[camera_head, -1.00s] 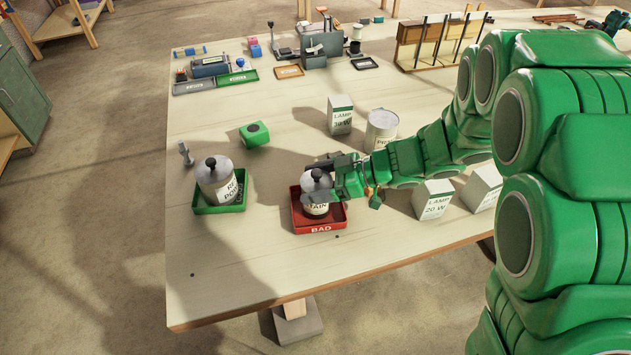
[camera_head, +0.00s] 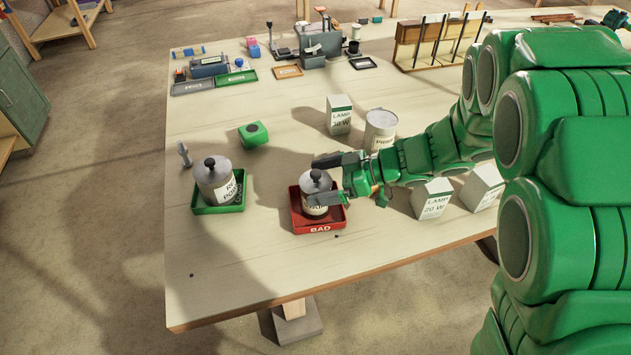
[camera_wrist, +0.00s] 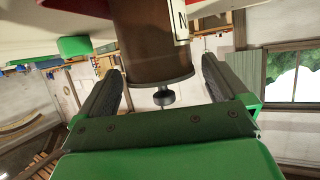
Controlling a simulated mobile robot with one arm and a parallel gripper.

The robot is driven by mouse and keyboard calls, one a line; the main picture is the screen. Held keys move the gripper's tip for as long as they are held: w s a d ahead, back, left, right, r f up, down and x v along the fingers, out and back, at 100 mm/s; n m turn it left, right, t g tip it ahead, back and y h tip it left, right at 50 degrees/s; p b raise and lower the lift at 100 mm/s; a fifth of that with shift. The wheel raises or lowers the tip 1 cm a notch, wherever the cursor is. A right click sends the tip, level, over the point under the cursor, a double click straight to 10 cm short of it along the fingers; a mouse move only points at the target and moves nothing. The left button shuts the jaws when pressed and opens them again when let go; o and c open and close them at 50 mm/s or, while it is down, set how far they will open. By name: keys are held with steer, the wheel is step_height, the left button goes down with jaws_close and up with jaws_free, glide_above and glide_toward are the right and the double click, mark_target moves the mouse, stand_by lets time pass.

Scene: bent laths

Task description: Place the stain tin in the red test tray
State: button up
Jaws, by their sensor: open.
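In the wrist view the tin (camera_wrist: 150,45) sits between the two spread fingers of my gripper (camera_wrist: 164,85), with gaps showing near the fingertips. The tray's floor under the tin is mostly hidden.
A green tray (camera_head: 219,208) with a similar lidded tin (camera_head: 214,180) stands to the left. Lamp boxes (camera_head: 433,198) stand right of my gripper, under the arm. Another tin (camera_head: 380,129) and a lamp box (camera_head: 339,115) stand behind. The front left table is clear.

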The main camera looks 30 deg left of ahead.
steer(key=shift+v, duration=2.85)
